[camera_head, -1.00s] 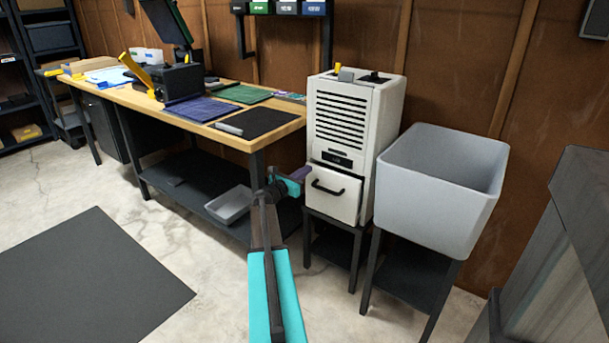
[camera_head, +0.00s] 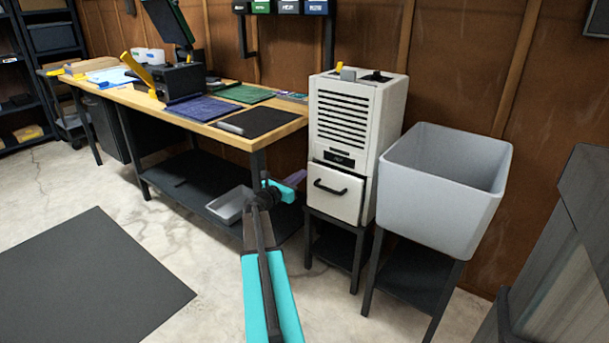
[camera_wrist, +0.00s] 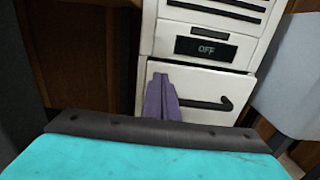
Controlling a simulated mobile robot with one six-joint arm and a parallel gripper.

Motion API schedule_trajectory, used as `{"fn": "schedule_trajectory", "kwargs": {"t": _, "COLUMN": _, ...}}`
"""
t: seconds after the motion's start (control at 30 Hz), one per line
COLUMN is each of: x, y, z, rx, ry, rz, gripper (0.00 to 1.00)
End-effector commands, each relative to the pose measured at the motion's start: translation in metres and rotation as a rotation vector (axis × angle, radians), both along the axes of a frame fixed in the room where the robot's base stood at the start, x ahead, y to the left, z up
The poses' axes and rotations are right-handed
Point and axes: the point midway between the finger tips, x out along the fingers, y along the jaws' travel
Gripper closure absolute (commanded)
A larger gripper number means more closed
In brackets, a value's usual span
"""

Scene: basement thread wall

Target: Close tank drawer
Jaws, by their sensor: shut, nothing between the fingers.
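The tank drawer (camera_head: 337,206) is the white lower front of a white dehumidifier-like cabinet (camera_head: 352,125), with a black bar handle (camera_head: 330,188). It stands out from the cabinet, with a dark gap along its right side. In the wrist view the drawer front (camera_wrist: 205,84) fills the middle, below a panel reading OFF (camera_wrist: 206,49). My gripper (camera_head: 297,178) has purple fingers and is shut and empty, left of the drawer. In the wrist view my gripper (camera_wrist: 160,92) overlaps the drawer front left of the handle (camera_wrist: 205,104); I cannot tell whether it touches.
The cabinet sits on a dark stand (camera_head: 333,238). A grey utility tub (camera_head: 435,200) stands close on its right. A workbench (camera_head: 270,137) with a lower shelf and a grey bin (camera_head: 230,206) is on the left. Concrete floor in front is free, with a dark mat (camera_head: 85,285).

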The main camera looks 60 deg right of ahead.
Motion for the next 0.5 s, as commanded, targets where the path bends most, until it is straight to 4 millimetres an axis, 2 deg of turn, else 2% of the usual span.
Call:
{"fn": "schedule_trajectory", "kwargs": {"t": 0.03, "x": 0.000, "y": 0.009, "z": 0.002, "rx": 0.001, "ry": 0.001, "rz": 0.002, "gripper": 1.00}}
{"fn": "schedule_trajectory", "kwargs": {"t": 0.5, "x": 0.012, "y": 0.075, "z": 0.002, "rx": 0.000, "ry": 0.000, "rz": 0.000, "gripper": 1.00}}
